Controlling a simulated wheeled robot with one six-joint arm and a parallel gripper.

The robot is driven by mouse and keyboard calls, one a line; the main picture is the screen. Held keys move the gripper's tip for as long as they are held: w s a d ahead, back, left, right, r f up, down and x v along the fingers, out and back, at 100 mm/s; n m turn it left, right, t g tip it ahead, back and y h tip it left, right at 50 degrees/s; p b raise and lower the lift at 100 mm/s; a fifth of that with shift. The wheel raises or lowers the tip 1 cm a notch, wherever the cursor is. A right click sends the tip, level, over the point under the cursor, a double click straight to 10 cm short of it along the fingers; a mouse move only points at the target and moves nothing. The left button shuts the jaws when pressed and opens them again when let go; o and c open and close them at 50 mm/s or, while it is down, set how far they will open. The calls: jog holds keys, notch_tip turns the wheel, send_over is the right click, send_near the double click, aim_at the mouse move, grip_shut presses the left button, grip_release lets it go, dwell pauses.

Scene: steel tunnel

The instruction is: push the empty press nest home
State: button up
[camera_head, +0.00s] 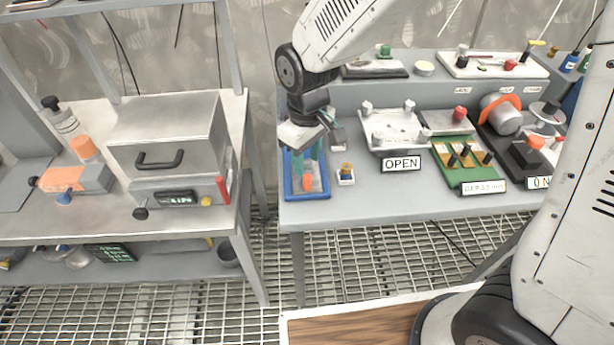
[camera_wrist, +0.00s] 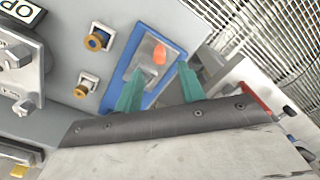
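My gripper (camera_head: 306,170) hangs over the blue-edged tray (camera_head: 309,194) at the left end of the right-hand bench. Its two teal fingers point down and stand apart; they show in the wrist view (camera_wrist: 161,72) with nothing clearly held between them. A grey plate and an orange piece (camera_wrist: 159,54) lie within the blue tray (camera_wrist: 175,26). I cannot tell whether the fingertips touch them. A silver fixture (camera_head: 392,127) with several knobs stands to the right, behind an "OPEN" sign (camera_head: 401,164). No part is clearly seen in it. Which thing is the press nest is not certain.
A small holder with an amber cap (camera_head: 345,174) stands just right of the tray. A green board (camera_head: 464,165) and a motor-like unit (camera_head: 503,115) fill the bench's right. A grey box with a handle (camera_head: 168,138) stands on the left bench, across a gap.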

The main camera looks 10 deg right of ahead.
aim_at(308, 176)
notch_tip(308, 176, down, 7)
jog(key=shift+r, duration=0.1)
dwell(0.3)
grip_shut()
